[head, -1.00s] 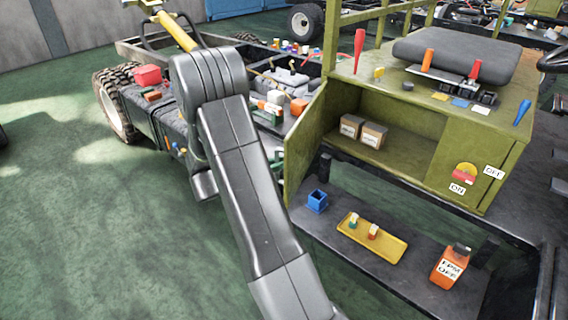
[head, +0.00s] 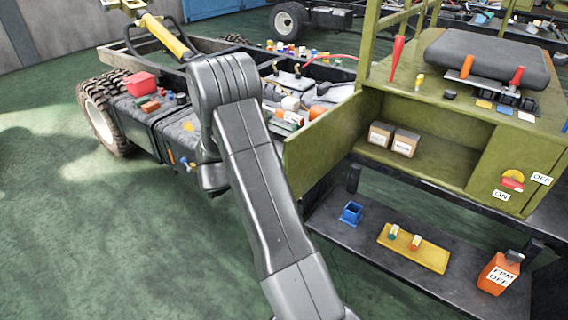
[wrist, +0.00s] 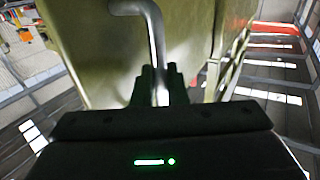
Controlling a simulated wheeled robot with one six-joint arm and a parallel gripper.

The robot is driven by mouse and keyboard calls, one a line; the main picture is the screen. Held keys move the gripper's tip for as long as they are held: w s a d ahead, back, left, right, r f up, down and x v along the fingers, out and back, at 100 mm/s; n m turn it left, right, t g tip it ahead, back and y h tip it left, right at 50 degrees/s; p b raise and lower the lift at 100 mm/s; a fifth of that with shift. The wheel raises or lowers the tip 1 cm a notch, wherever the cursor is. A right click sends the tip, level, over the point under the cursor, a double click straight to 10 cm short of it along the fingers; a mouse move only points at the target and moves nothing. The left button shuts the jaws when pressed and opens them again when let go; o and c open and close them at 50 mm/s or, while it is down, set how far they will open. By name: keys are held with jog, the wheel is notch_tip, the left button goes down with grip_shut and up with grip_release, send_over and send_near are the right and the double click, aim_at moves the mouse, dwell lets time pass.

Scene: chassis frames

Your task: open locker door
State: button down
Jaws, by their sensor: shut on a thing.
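The olive-green locker (head: 478,188) stands at the right in the head view. In the wrist view, the olive door panel (wrist: 95,45) fills the upper left. A bent grey metal handle (wrist: 153,35) runs down from the top to my gripper (wrist: 160,88). The gripper is shut on the handle. In the head view the gripper cannot be made out; my arm crosses the middle.
Below the locker, a dark shelf holds a blue open box (head: 351,213), a yellow tray (head: 425,258) and an orange container (head: 497,274). A chassis with a wheel (head: 100,112) and loose parts stands behind my arm. Green floor at the left is clear.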

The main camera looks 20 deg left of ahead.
dwell(0.3)
jog(key=c, duration=1.6)
grip_release()
jog(key=shift+w+d, duration=0.1)
jog(key=shift+d, duration=0.05)
jog(key=shift+o, duration=0.2)
jog(key=b+v, duration=0.1)
jog(key=v, duration=1.3)
jog(key=shift+d, duration=0.15)
jog(key=p+x, duration=0.1)
jog(key=x, duration=1.2)
jog(key=shift+w+d, duration=0.2)
jog(key=shift+w, duration=0.05)
jog(key=shift+r, duration=0.1)
